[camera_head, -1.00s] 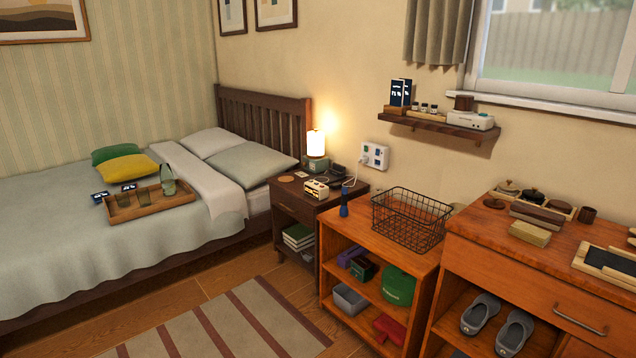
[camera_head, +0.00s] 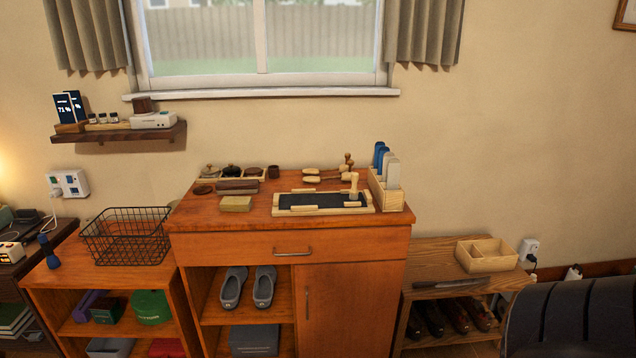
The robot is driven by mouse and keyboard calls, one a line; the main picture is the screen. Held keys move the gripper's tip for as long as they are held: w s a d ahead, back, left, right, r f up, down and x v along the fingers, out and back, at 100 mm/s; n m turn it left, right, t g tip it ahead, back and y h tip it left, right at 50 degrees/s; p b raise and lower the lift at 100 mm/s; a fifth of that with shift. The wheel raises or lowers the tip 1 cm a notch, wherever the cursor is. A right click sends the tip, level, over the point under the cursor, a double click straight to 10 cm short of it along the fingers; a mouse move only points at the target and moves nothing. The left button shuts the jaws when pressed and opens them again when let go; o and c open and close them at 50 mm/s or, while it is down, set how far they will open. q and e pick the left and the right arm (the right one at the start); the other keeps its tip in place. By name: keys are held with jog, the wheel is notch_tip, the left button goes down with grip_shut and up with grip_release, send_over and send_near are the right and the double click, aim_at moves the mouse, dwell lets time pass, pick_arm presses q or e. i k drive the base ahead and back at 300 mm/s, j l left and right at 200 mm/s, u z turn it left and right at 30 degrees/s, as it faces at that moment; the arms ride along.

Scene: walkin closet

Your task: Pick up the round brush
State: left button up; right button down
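A small upright pale-wood piece (camera_head: 354,186) stands at the right end of a shallow wooden tray with a dark mat (camera_head: 324,200), on top of the orange-brown cabinet (camera_head: 225,215). It looks like a round brush, but it is too small to be sure. Several wooden-handled pieces, perhaps brushes (camera_head: 325,177), lie behind the tray near the wall. Neither of my grippers is in view.
A wooden holder (camera_head: 390,197) with blue and grey upright pieces stands right of the tray. A wire basket (camera_head: 127,240) is on the lower shelf unit at left. A divided wooden box (camera_head: 486,256) sits on the low rack. A dark ribbed object (camera_head: 570,318) fills the lower right corner.

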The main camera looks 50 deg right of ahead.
aim_at(354, 192)
jog(key=z, duration=1.85)
